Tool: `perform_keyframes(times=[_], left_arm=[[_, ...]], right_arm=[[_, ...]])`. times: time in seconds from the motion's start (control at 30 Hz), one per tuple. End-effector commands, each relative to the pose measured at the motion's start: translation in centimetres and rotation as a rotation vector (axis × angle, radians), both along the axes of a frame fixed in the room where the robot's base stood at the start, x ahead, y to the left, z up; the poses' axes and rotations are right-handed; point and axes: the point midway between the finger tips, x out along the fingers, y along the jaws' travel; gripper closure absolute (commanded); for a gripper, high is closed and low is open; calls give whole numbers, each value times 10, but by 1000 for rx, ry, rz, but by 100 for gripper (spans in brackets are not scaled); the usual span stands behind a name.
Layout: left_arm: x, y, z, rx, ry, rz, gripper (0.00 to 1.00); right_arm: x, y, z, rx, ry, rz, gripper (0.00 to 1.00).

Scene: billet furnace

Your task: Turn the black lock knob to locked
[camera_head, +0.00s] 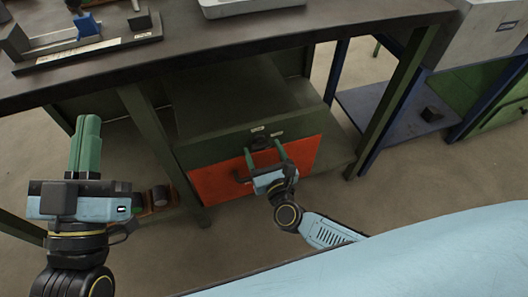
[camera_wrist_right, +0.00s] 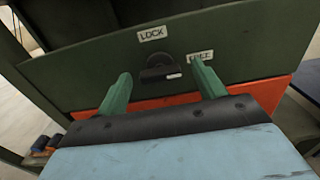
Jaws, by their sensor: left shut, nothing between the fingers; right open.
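The black lock knob (camera_wrist_right: 158,70) is on the dark green strip above the orange drawer front; it also shows in the head view (camera_head: 261,142). Its white mark lies at its right side, on the side of the FREE label (camera_wrist_right: 201,56). The LOCK label (camera_wrist_right: 152,33) is above the knob. My right gripper (camera_head: 264,149) is open in front of the knob, its green fingers to either side of it in the right wrist view. Contact cannot be told. The right finger partly covers the FREE label. My left gripper (camera_head: 88,120) is shut and empty, at the left.
Green table legs (camera_head: 160,150) stand beside the drawer.

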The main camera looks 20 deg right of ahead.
Motion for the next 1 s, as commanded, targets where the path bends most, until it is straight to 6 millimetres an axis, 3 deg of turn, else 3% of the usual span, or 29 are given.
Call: perform_keyframes(times=[0.13,0.47,0.87,1.0], left_arm=[[0,0,0,0,0,0,100],[0,0,0,0,1,0,100],[2,-1,-3,10,30,1,100],[6,2,-15,33,97,9,100]], right_arm=[[0,0,0,0,0,0,32],[0,0,0,0,0,0,75],[0,0,1,-78,-4,-2,76],[0,0,1,-168,-6,-3,76]])
